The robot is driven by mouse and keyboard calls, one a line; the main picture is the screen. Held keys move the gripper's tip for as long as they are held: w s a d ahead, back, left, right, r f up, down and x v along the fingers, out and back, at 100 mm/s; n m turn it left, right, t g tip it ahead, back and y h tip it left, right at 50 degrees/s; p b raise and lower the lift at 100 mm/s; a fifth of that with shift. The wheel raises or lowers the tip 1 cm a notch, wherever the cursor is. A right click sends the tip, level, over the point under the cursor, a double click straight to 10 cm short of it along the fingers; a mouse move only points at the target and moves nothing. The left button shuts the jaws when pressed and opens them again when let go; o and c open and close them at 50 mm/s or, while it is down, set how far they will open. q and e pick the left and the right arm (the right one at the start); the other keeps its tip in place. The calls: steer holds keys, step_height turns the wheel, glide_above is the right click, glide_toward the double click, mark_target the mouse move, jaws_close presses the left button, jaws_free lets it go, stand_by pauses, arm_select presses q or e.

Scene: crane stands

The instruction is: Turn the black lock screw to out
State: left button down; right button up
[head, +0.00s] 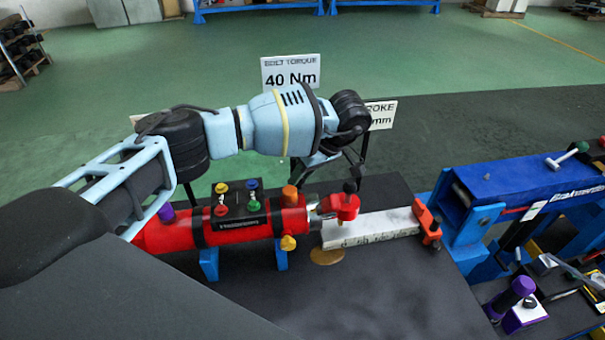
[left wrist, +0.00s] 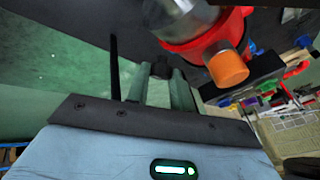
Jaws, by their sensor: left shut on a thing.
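The black lock screw (head: 349,187) stands on top of a red clamp block (head: 341,207) at the right end of the red cylinder (head: 160,236). My left gripper (head: 351,179) reaches down to it from above and behind. In the left wrist view its fingers (left wrist: 160,84) are shut on the dark head of the screw (left wrist: 161,68). The fingers partly hide the screw, and its turned position cannot be told. An orange cap (left wrist: 228,68) on the red cylinder shows close to the fingers. My right gripper is not in view.
A white scale bar (head: 370,228) runs right from the clamp to a red end piece (head: 427,222). Coloured knobs rise from the cylinder's black panel (head: 240,222). Signs stand behind, one reading 40 Nm (head: 290,72). A blue crane stand (head: 530,180) is at right. The black tabletop's front (head: 390,300) is clear.

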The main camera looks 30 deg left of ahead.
arm_select(q)
steer(key=n+g, duration=0.2)
steer(key=n, duration=0.1)
steer(key=shift+w+g+y, duration=0.2)
steer(key=shift+g+y, duration=0.1)
steer(key=shift+y, duration=0.1)
steer(key=shift+w+f+n+g+b, duration=0.1)
steer(key=shift+n+g+b, duration=0.3)
steer(key=shift+n+g, duration=0.55)
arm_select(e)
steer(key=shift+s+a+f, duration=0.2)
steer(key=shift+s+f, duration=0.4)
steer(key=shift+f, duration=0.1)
arm_select(q)
steer(key=shift+n, duration=0.35)
steer(key=c, duration=1.2)
jaws_free()
steer(key=shift+m, duration=0.4)
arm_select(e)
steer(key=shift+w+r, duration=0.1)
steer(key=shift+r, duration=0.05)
